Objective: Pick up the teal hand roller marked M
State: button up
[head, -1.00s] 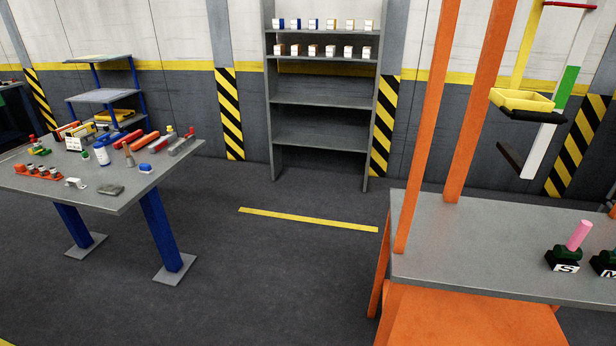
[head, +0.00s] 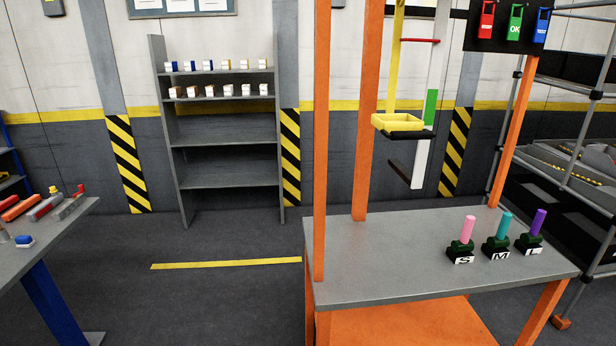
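The teal hand roller (head: 504,226) stands upright in a dark green and black holder marked M (head: 497,250). It is on the grey-topped orange workbench (head: 400,255), right of centre in the head view. A pink roller (head: 467,230) stands to its left in a holder marked S (head: 461,254). A purple roller (head: 538,222) stands to its right in a holder whose label is probably L (head: 531,246). My gripper is not in view.
Orange posts (head: 320,140) rise from the bench's left side. A yellow tray (head: 398,122) hangs above the bench. A grey shelf (head: 225,130) stands at the back wall. A cluttered table (head: 50,240) is at left. The floor (head: 210,300) between table and bench is clear.

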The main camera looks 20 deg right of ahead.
aim_at(495, 248)
jog(key=z, duration=1.25)
jog(key=j+z, duration=0.25)
jog(key=j, duration=0.65)
jog(key=k+j+z, duration=0.1)
jog(key=j+z, duration=0.15)
jog(key=j, duration=0.6)
